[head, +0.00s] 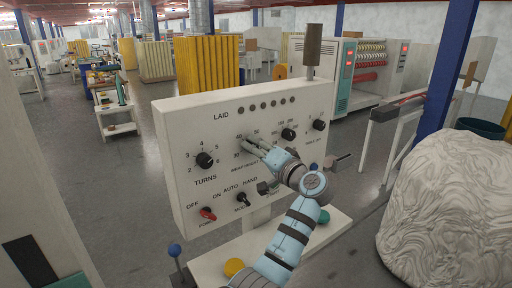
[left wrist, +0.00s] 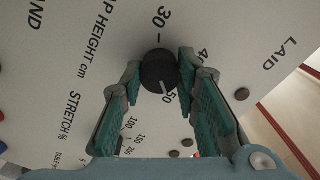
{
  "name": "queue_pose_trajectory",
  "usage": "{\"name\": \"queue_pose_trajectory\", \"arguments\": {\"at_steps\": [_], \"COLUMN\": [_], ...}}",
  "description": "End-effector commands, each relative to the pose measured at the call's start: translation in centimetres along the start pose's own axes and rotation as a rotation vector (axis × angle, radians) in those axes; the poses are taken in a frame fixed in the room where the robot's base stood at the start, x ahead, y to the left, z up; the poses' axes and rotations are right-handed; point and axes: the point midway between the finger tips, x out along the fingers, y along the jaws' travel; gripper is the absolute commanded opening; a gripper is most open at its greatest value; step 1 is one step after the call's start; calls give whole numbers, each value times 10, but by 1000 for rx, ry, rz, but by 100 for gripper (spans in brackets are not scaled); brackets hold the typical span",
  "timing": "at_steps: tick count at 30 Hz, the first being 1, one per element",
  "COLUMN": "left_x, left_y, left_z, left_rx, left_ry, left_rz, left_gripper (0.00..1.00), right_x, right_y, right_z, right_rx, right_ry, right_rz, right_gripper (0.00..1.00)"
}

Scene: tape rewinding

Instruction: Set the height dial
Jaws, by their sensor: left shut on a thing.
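The control panel (head: 172,150) is a pale upright box with labelled dials. My left gripper (head: 256,143) reaches the panel's middle and hides most of the height dial in the head view. In the left wrist view the height dial (left wrist: 158,71) is a round black knob beside the lettering "HEIGHT cm". The numbers 30, 40 and 50 stand around it. Its white pointer line faces the 50. The left gripper's teal finger pads (left wrist: 160,84) are shut on the knob, one on each side. My right gripper is not in view.
The turns dial (head: 204,160) is left of my gripper, and the red power switch (head: 208,214) is below that. Another black dial (head: 289,133) sits close on the right. A blue-knobbed lever (head: 175,251) and a yellow button (head: 234,266) are in front. A wrapped white bale (head: 447,210) stands at right.

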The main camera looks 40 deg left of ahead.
Motion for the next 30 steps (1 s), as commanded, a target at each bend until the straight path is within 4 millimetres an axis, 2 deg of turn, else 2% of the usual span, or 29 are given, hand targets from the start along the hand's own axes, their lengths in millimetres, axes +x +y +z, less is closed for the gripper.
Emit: {"name": "queue_pose_trajectory", "arguments": {"at_steps": [10, 11, 14, 24, 26, 30], "left_x": [0, 0, 0, -4, -12, -46], "left_y": [2, 2, 1, 1, 2, 2], "left_z": [1, 1, 1, 0, 0, 0], "left_rx": [3, 3, 2, 1, 0, -1], "left_ry": [-2, -2, -1, 1, 1, 1], "left_rz": [2, 2, 2, 2, 3, 7], "left_gripper": [1, 33, 48, 48, 48, 48], "right_x": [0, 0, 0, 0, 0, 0], "right_y": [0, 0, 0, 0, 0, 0], "right_z": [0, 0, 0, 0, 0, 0], "right_rx": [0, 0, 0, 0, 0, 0], "right_ry": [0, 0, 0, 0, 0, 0], "right_rz": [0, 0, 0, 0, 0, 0], "right_gripper": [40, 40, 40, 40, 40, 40]}}
